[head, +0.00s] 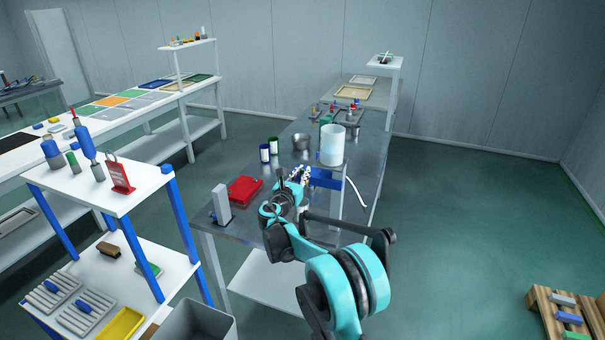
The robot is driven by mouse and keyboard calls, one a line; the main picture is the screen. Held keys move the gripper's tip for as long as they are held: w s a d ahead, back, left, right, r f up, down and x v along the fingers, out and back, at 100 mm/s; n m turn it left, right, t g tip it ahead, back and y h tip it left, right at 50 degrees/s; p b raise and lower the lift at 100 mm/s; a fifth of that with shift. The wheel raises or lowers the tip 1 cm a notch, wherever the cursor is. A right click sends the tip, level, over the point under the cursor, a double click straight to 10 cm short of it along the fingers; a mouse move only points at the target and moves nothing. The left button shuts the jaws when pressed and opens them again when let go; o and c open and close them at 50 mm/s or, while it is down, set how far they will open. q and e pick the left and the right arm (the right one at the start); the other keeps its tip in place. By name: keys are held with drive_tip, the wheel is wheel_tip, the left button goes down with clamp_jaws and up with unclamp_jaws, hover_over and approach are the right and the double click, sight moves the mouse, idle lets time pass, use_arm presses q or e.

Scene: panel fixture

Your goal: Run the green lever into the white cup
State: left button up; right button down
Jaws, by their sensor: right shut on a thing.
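My right gripper (284,184) reaches over the near part of the grey metal bench, left of a stand. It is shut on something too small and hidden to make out. I cannot make out a green lever at the stand; the gripper and arm cover part of that area. No separate white cup can be told for sure. My left gripper is out of view.
A red tray (245,190) and a grey upright block (221,204) lie at the bench's near left. The floor at right is mostly clear.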

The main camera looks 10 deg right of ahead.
drive_tip(key=m, duration=0.1)
drive_tip(key=s+d+m, duration=0.1)
drive_tip(key=m, duration=0.1)
drive_tip(key=d+m, duration=0.1)
drive_tip(key=m, duration=0.1)
drive_tip(key=shift+s+f, duration=0.2)
drive_tip(key=shift+f, duration=0.1)
drive_tip(key=c, duration=1.5)
unclamp_jaws()
drive_tip(key=shift+c, duration=0.2)
drive_tip(key=v, duration=1.2)
